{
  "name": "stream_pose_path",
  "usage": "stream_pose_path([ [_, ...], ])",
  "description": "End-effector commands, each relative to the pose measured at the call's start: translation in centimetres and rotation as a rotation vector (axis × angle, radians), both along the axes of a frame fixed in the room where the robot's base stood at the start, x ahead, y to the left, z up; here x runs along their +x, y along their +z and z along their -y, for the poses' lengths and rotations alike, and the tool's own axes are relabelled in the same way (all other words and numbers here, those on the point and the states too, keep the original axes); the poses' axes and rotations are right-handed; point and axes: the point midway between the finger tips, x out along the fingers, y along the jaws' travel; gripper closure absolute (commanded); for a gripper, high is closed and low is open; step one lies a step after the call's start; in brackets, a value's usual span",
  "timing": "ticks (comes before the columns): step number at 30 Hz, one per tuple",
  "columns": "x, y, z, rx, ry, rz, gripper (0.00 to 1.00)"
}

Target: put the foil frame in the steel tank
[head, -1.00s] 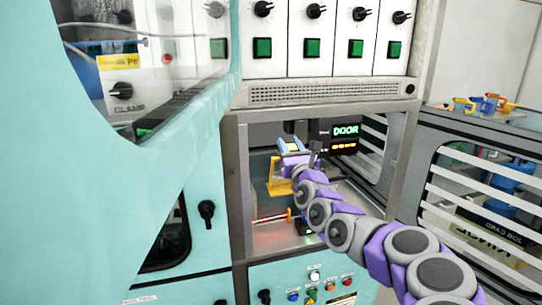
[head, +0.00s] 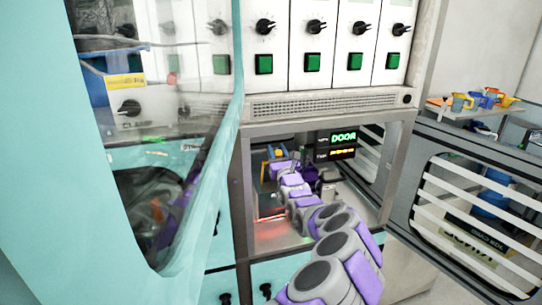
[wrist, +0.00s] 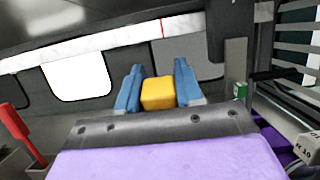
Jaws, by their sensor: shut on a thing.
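In the wrist view, my gripper (wrist: 159,66) has its two blue fingers shut on a yellow block-like part of the foil frame (wrist: 157,92). The rest of the frame is hidden from this camera. In the head view, my arm reaches into the open steel-edged chamber, and a small yellow piece of the frame (head: 280,153) shows at the gripper, near the chamber's back left. My arm covers much of the chamber. I cannot clearly make out the steel tank in either view.
A slatted door (head: 470,205) stands open on the right. A teal panel with a clear window (head: 215,150) is close on the left. A red bar (wrist: 22,130) shows in the wrist view.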

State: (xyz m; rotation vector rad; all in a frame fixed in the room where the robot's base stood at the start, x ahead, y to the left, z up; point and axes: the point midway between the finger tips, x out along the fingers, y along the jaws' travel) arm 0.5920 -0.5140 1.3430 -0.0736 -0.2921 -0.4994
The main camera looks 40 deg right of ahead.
Motion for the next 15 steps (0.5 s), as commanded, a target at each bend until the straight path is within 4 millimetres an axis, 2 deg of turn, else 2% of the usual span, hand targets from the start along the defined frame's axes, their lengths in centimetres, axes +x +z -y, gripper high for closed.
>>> stream_pose_path([
  [1,0.3,-1.1,0.1,-0.001,0.0,-0.005,1.0],
  [10,1.5,-5.9,0.8,-0.002,0.0,-0.002,1.0],
  [12,2.2,-4.9,1.3,0.015,-0.001,-0.04,1.0],
  [15,2.9,-4.6,1.7,0.037,0.0,-0.077,1.0],
])
